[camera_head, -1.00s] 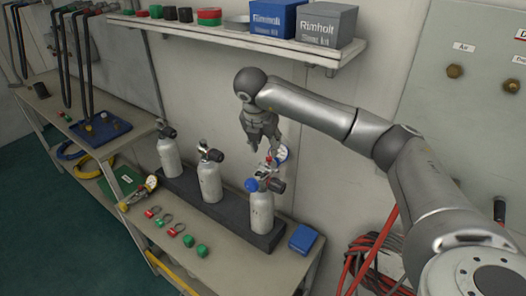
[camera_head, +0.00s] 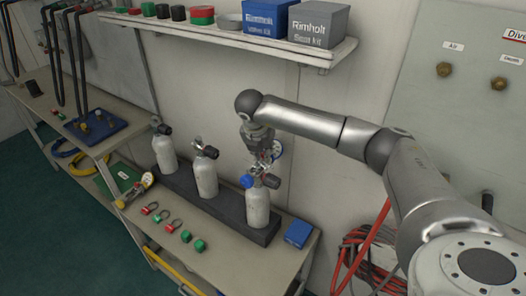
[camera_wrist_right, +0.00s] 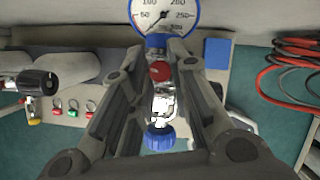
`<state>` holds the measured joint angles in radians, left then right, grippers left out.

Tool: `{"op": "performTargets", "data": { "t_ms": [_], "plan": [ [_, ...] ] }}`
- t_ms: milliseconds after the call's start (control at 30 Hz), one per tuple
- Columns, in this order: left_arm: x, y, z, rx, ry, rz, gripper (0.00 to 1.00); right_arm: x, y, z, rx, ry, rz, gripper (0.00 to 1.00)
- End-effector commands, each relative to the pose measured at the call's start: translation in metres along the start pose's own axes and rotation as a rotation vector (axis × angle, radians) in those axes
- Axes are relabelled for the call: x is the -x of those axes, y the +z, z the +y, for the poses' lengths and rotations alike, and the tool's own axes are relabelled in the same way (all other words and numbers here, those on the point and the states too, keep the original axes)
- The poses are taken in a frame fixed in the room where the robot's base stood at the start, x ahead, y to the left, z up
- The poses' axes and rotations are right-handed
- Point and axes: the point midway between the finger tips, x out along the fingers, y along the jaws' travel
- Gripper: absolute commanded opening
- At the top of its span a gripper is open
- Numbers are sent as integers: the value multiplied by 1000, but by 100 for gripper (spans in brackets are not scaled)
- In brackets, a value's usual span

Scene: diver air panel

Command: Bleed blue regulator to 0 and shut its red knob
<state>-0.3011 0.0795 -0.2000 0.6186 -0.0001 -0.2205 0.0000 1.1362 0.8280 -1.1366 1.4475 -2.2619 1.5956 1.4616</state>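The blue regulator has a blue knob (camera_head: 247,181) and a white-faced, blue-rimmed gauge (camera_head: 276,151); it sits on the rightmost white cylinder (camera_head: 257,207). My right gripper (camera_head: 263,154) is right above the regulator. Its fingers (camera_wrist_right: 160,78) are apart on either side of the red knob, with no clear grip on it. My left gripper is out of view.
Two more white cylinders stand to the left in a dark rack (camera_head: 225,212). A yellow regulator (camera_head: 135,191), red and green rings and a blue box (camera_head: 298,233) lie on the bench. A shelf (camera_head: 220,33) hangs above. Red hoses (camera_head: 370,255) hang at right.

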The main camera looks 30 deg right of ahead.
Motion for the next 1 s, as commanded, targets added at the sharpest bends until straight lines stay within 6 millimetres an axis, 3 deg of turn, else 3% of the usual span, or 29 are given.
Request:
{"op": "performTargets", "data": {
  "t_ms": [100,400,733,767,800,900,1000],
  "plan": [
    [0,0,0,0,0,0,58,0,0,0,0,1,0,0],
    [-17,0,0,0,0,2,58,-3,-1,-1,106,45,0,0],
    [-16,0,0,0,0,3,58,0,0,-1,129,54,0,0],
    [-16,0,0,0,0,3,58,0,0,-1,129,54,0,20],
    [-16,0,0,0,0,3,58,0,0,-1,129,54,0,25],
    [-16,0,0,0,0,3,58,0,0,-1,129,54,0,38],
    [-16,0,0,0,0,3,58,0,0,-1,129,54,0,40]
  ]
}}
